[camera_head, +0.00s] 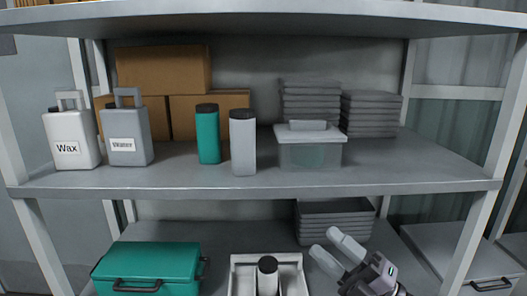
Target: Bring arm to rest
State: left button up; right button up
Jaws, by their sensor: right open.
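My right gripper (323,241) is in the lower right of the head view, in front of the lower shelf. Its two pale fingers are apart and point up and to the left, with nothing between them. Only the gripper and a dark part of my arm behind it show; the rest is cut off by the bottom edge. The fingers are to the right of a white tray (238,268) and overlap a stack of dark trays (335,208) in the picture. My left gripper is not in view.
The upper shelf (400,170) holds a Wax jug (72,130), a Water jug (125,130), a green bottle (208,137), a grey bottle (243,145) and a lidded clear box (310,152). Below are a teal case (150,262) and a dark-capped container (267,280) in the white tray.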

jog(key=s+d+f+m+t+h, duration=0.25)
jog(key=f+m+t+h, duration=0.25)
jog(key=f+m+h, duration=0.55)
jog(key=s+d+f+m+g+h, duration=0.2)
jog(key=s+f+m+g+h, duration=0.1)
jog(key=s+f+m, duration=0.5)
jog(key=s+d+f+m+g+h, duration=0.3)
jog(key=s+f+m+g, duration=0.2)
jog(key=f, duration=0.8)
jog(key=s+m, duration=0.3)
jog(key=s, duration=0.2)
jog(key=shift+s+d+h, duration=0.2)
jog(key=shift+s+h, duration=0.15)
jog(key=shift+s, duration=0.05)
jog(key=shift+f, duration=0.1)
